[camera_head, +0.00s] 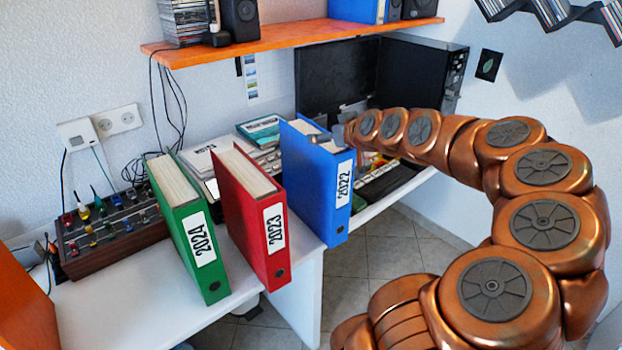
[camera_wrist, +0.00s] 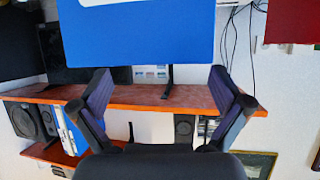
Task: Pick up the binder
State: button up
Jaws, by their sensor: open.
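Three binders stand upright on the white desk in the head view: a green one labelled 2024 (camera_head: 187,230), a red one labelled 2023 (camera_head: 250,217) and a blue one labelled 2022 (camera_head: 318,178). The blue binder is at the right, nearest my arm. My gripper (camera_head: 338,136) is by its upper right edge, partly hidden by the binder and my arm. In the wrist view the blue binder (camera_wrist: 140,35) fills the top middle, just beyond the spread fingers of my gripper (camera_wrist: 159,82). The fingers are open with nothing between them. Contact with the binder cannot be told.
The white desk (camera_head: 140,305) carries a mixer box (camera_head: 110,235) at left and papers behind the binders. An orange shelf (camera_head: 290,40) with speakers hangs above. A dark monitor (camera_head: 335,75) and computer tower (camera_head: 455,78) stand behind. Floor tiles show at right of the desk.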

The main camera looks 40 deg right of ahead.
jog(key=shift+w+d+f, duration=0.25)
jog(key=shift+w, duration=0.15)
jog(key=shift+w+f+p, duration=0.25)
jog(key=shift+w+p, duration=0.4)
jog(key=shift+p+x, duration=0.7)
jog(key=shift+x, duration=1.15)
jog(key=shift+a+f, duration=0.1)
jog(key=c, duration=1.8)
